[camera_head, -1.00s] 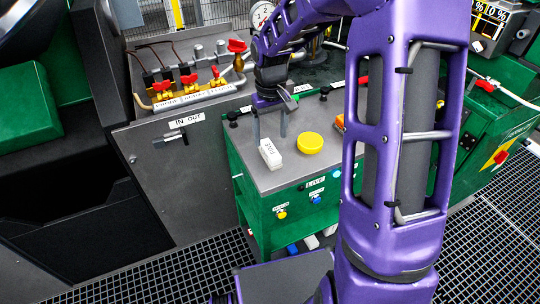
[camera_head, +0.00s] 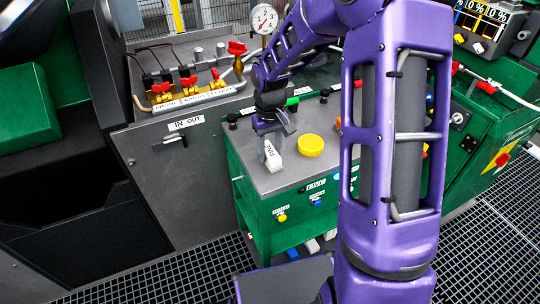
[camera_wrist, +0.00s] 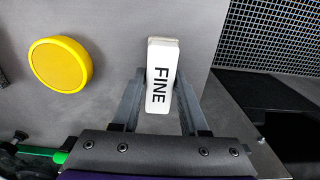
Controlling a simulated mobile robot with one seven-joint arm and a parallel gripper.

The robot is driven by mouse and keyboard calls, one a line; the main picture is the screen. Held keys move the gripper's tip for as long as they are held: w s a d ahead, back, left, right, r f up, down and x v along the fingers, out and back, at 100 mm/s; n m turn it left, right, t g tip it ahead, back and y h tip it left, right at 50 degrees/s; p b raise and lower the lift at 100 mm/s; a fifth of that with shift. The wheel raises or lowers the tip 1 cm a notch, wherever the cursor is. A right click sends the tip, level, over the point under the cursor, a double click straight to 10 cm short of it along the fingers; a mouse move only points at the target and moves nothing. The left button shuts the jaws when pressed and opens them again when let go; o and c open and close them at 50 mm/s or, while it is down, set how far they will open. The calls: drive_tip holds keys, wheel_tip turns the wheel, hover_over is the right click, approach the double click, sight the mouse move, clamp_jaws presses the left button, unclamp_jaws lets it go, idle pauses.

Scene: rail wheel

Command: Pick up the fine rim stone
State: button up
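The fine rim stone (camera_wrist: 161,78) is a white block with "FINE" in black letters. It also shows in the head view (camera_head: 272,157), at the left part of the green cabinet's grey top. My gripper (camera_wrist: 160,108) is open in the wrist view, with one finger on each side of the stone's lower part. A small gap shows beside each finger. In the head view my gripper (camera_head: 271,148) points down over the stone and hides part of it. I cannot tell how high the fingertips are above the top.
A round yellow disc (camera_head: 311,145) lies right of the stone on the grey cabinet top (camera_head: 290,178). Black knobs stand along its back edge. A panel with red-handled valves (camera_head: 190,82) is at the back left, with a pressure gauge (camera_head: 264,18) behind. Grating floor lies below.

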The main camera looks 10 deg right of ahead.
sight(270, 150)
clamp_jaws()
wheel_tip(270, 150, up, 10)
drive_tip(key=shift+r+p, duration=0.1)
drive_tip(key=shift+p, duration=0.95)
